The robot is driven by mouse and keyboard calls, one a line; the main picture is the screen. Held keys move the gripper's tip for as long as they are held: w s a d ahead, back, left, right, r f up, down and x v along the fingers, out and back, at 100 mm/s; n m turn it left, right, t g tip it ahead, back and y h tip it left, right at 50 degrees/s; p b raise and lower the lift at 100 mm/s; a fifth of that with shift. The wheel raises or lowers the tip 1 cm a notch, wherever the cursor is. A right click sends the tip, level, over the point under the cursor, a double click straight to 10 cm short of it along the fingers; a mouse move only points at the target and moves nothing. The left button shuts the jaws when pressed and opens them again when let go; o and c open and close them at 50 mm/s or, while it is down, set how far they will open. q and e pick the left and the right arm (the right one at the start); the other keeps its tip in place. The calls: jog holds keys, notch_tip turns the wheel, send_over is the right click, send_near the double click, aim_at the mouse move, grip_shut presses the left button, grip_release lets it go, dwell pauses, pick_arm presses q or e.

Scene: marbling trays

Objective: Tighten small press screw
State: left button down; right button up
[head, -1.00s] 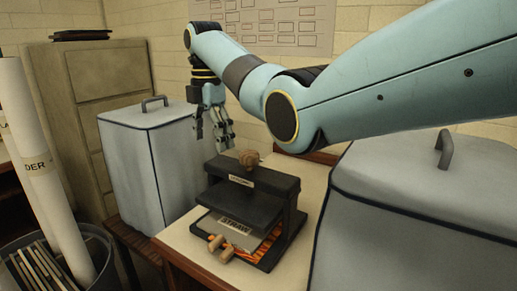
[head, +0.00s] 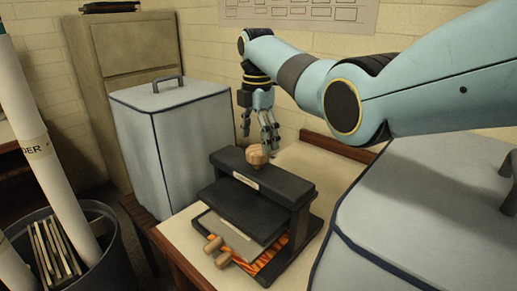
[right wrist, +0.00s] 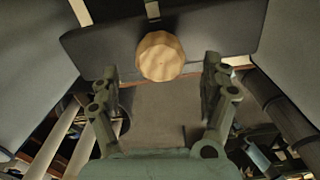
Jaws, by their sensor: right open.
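A small black press (head: 262,185) stands on the pale table top. A round wooden screw knob (head: 257,155) sits on top of its crossbar. My right gripper (head: 258,148) hangs above and just behind the knob, pointing down, its fingers apart. In the right wrist view the knob (right wrist: 160,56) shows beyond the fingertips, centred between the two open fingers (right wrist: 163,75), and nothing is held. Whether a finger touches the knob cannot be told. My left gripper is not in view.
A grey covered box (head: 170,140) with a handle stands left of the press. Another covered box (head: 440,220) stands close on the right. A bin (head: 100,255) with rolls and boards is at lower left. Bare table top (head: 305,160) shows behind the press.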

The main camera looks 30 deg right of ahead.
aim_at(257, 148)
notch_tip(257, 148, down, 3)
jog(key=shift+d, duration=0.1)
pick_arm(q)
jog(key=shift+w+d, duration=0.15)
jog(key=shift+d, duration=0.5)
pick_arm(e)
jog(key=shift+f, duration=0.7)
jog(key=c, duration=1.2)
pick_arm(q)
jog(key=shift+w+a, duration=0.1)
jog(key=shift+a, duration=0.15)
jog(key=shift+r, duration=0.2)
pick_arm(e)
jog(key=shift+r+m, duration=0.1)
jog(key=shift+m, duration=0.2)
